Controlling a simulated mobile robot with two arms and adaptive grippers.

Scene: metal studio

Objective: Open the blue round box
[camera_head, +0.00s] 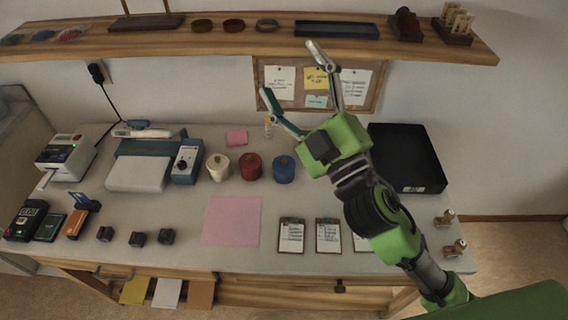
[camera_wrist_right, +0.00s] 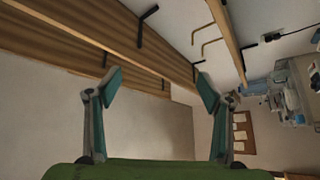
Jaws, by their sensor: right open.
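A small round blue-grey box (camera_head: 267,25) sits on the wall shelf, right of a red round one; it looks closed, but it is small in the picture. On the table stands a blue round spool-like thing (camera_head: 284,170). My right gripper (camera_head: 290,72) is raised above the table, in front of the pinboard, with its fingers wide apart and empty. In the picture it is below and right of the blue-grey box, apart from it. The right wrist view shows the same open fingers (camera_wrist_right: 160,85) with nothing between them. My left gripper is not in view.
The wooden shelf (camera_head: 150,42) also holds a brown round box (camera_head: 202,26), a red round box (camera_head: 234,25) and a dark tray (camera_head: 337,30). Below, the table carries a black case (camera_head: 407,150), a pink sheet (camera_head: 231,221), clipboards (camera_head: 291,236) and devices at left.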

